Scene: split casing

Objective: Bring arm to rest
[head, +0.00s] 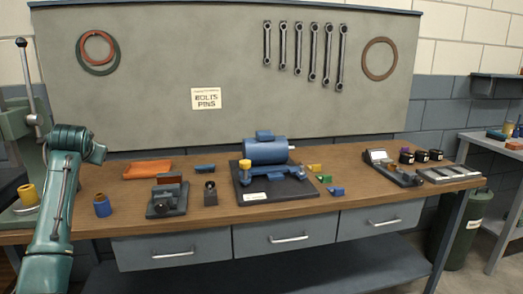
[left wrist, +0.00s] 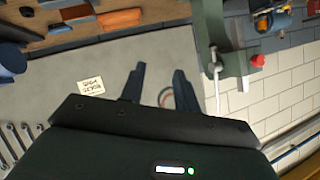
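My left arm rises from the lower left corner of the head view, its green links bent at a joint above the left end of the bench. I cannot clearly make out its fingers there. In the left wrist view my left gripper (left wrist: 159,88) has its two dark fingers apart, with nothing between them. It faces the backboard, which appears upside down behind the fingers. My right arm and gripper show in neither view.
A lever press (head: 30,85) stands at the left. Wrenches (head: 298,48) hang on the backboard (head: 200,60).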

